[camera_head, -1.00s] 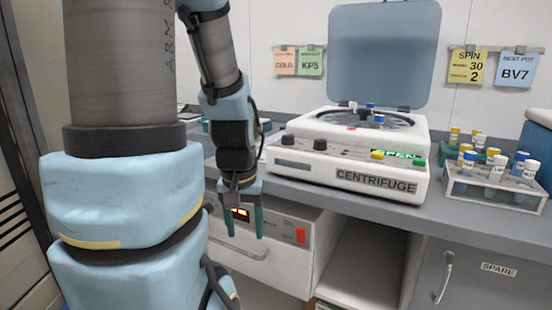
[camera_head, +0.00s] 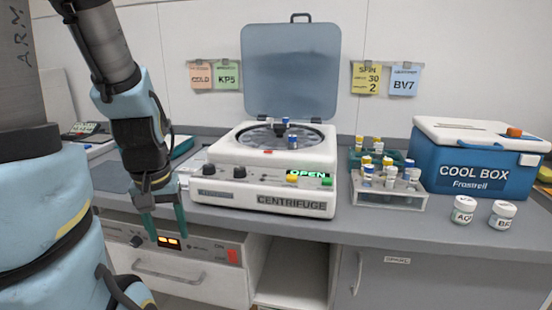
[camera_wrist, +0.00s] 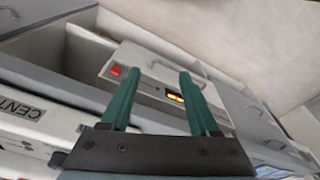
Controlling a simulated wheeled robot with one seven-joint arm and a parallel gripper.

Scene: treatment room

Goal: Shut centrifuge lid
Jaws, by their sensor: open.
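The white centrifuge (camera_head: 262,178) stands on the grey counter, and its green display reads OPEN. Its blue-grey lid (camera_head: 291,72) stands upright at the back, with a dark handle (camera_head: 301,17) at the top edge. Blue-capped tubes (camera_head: 288,131) show at the open rotor (camera_head: 270,137). My gripper (camera_head: 168,238) hangs open and empty at the counter's front edge, left of and below the centrifuge. In the wrist view my gripper (camera_wrist: 158,100) has its two green fingers apart, pointing towards a drawer front with orange digits. The centrifuge's front (camera_wrist: 25,112) shows at the left there.
A rack of capped tubes (camera_head: 388,190) stands right of the centrifuge, with a blue cool box (camera_head: 475,160) and two white jars (camera_head: 464,209) beyond. Cards hang on the wall behind. A drawer unit (camera_head: 180,260) is below the counter. Space above the centrifuge's front is clear.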

